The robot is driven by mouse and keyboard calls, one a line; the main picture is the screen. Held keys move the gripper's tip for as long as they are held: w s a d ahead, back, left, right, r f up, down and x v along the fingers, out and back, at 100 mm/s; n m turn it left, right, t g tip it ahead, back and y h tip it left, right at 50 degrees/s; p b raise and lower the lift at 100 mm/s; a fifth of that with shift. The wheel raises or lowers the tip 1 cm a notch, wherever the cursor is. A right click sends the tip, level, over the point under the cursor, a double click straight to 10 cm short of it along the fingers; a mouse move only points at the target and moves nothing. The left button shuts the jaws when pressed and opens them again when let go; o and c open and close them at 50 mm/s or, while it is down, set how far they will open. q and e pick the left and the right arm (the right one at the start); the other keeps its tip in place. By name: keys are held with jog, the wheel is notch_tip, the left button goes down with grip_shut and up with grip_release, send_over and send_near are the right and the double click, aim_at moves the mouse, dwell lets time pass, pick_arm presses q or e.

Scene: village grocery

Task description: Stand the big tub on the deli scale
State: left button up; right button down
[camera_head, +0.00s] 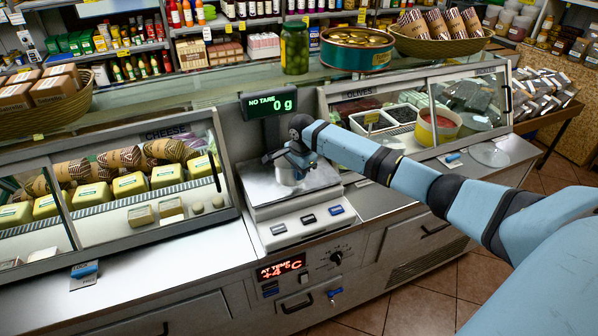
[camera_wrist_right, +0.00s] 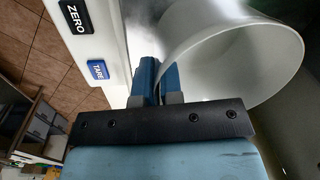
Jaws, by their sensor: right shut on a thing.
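The deli scale (camera_head: 258,193) stands mid-counter with a steel plate, and its display (camera_head: 268,103) reads "NO TARE" and 0 g. A white tub (camera_head: 285,175) is over the scale plate, partly hidden by my right gripper (camera_head: 290,160). In the right wrist view the tub (camera_wrist_right: 235,45) is large, with its round mouth and pale inside facing the camera. My right gripper's blue fingers (camera_wrist_right: 158,82) are shut on the tub's wall near its rim. I cannot tell whether the tub's base touches the plate. My left gripper is out of view.
The cheese case (camera_head: 140,185) lies left of the scale and the olives case (camera_head: 420,110) right. A round clear disc (camera_head: 488,154) lies on the right counter. A jar (camera_head: 294,48) and a large tin (camera_head: 356,50) stand on the upper shelf. The left front counter is mostly clear.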

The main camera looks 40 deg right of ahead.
jog(key=c, duration=1.3)
grip_release()
notch_tip(320, 180, up, 12)
jog(key=s+b, duration=0.1)
jog(key=s+a+f+n+t+y, duration=0.25)
jog(key=s+a+f+n, duration=0.45)
jog(key=a, duration=0.4)
jog(key=s+a+f+n+t+y, duration=0.1)
jog(key=s+a+f+n+t, duration=0.2)
jog(key=s+a+f+n, duration=0.5)
jog(key=s+a+f+n+t, duration=0.1)
jog(key=s+a+f+n, duration=0.1)
jog(key=s, duration=0.4)
jog(key=s+a+f+n+t, duration=0.2)
jog(key=s+f, duration=0.3)
jog(key=s, duration=0.1)
jog(key=s+a+f+n+t, duration=0.1)
jog(key=s+a+f+n, duration=0.1)
jog(key=s, duration=0.5)
jog(key=shift+a+f+t, duration=0.25)
jog(key=shift+a+f, duration=0.15)
jog(key=shift+f, duration=0.4)
